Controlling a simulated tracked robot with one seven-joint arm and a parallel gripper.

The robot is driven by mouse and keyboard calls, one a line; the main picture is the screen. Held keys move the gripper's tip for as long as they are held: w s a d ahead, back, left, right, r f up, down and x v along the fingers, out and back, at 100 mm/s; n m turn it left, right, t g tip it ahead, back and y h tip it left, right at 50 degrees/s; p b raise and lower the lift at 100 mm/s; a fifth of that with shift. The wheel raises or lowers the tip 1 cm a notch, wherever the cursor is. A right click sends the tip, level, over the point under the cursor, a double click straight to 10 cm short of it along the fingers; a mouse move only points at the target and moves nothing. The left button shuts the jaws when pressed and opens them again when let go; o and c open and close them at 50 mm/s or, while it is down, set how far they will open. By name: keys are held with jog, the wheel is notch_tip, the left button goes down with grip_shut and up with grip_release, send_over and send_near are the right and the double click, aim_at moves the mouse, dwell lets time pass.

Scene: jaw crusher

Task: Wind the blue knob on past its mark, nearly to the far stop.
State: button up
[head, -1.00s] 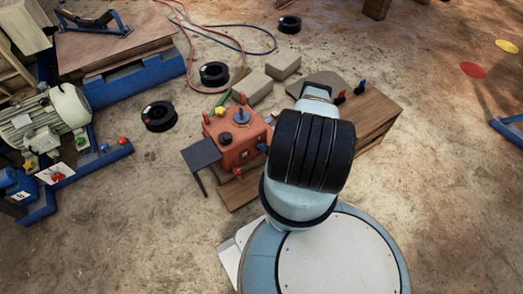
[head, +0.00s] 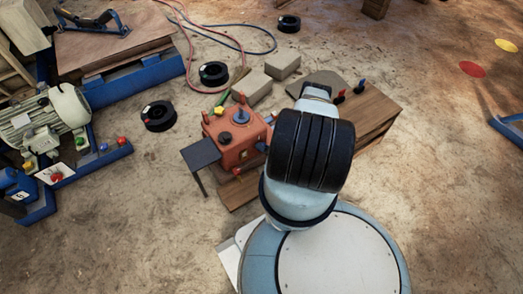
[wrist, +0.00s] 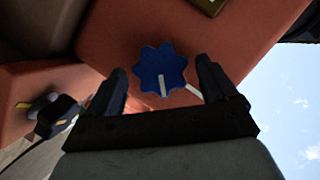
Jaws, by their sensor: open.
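The blue knob (wrist: 160,66) is lobed and sits on a face of the orange box (wrist: 240,50). A white line on the knob points down in the wrist view. A separate pale mark (wrist: 194,92) shows on the box to the knob's lower right, beside the right finger. My gripper (wrist: 161,72) is open, with one dark finger on each side of the knob and visible gaps between. I cannot tell how deep the fingers reach. In the head view the orange box (head: 226,157) stands left of my arm, which hides the gripper.
The box stands on a wooden bench (head: 375,112), with a grey plate (head: 201,153) at its left. In the wrist view a yellow part with a black lever (wrist: 45,112) is at left. Black rings (head: 159,116) and blocks (head: 283,66) lie on the ground.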

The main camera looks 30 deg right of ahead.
jog(key=v, duration=1.3)
jog(key=shift+s+d, duration=0.15)
jog(key=shift+s, duration=0.2)
